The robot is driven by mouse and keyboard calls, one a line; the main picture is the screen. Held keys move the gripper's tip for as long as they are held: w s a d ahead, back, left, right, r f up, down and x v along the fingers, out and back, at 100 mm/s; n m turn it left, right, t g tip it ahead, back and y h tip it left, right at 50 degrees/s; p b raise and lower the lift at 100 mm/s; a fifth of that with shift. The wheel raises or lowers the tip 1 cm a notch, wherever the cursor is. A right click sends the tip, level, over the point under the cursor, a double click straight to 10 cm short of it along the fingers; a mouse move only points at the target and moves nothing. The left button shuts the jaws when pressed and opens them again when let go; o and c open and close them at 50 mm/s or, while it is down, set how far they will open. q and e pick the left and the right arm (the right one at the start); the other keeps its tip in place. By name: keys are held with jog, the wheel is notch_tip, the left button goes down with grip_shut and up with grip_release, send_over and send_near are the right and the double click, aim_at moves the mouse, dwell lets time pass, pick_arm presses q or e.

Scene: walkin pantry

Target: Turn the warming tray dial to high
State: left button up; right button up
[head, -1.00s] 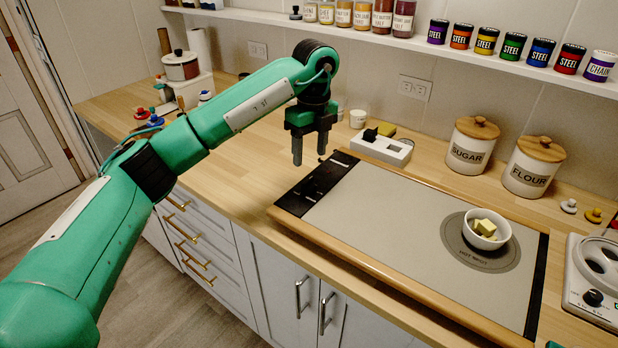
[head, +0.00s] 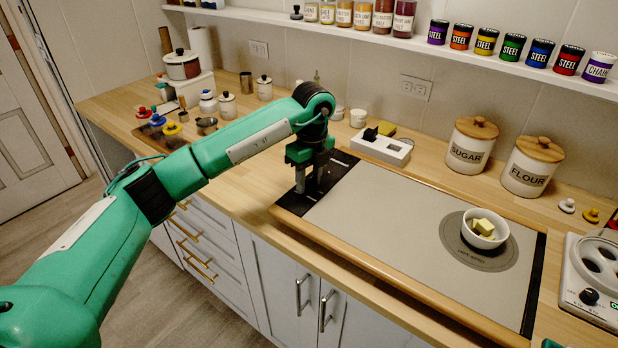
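The warming tray (head: 385,215) is a flat grey plate with a wooden rim on the counter. A black control strip (head: 341,166) runs along its left end. My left gripper (head: 309,187) points down with its fingertips low at the middle of this strip. The dial cannot be made out; the fingers cover that part of the strip. I cannot tell whether the fingers are closed on anything. A white bowl (head: 491,241) with yellow cubes stands on the round marked spot at the tray's right.
A white box with a dark switch (head: 380,148) stands just behind the tray. Sugar (head: 470,150) and flour (head: 529,172) canisters stand behind right. A white appliance (head: 592,280) is at the right edge. Jars and small pots stand on the counter at left.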

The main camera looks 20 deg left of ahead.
pick_arm(q)
jog(key=shift+c, duration=1.1)
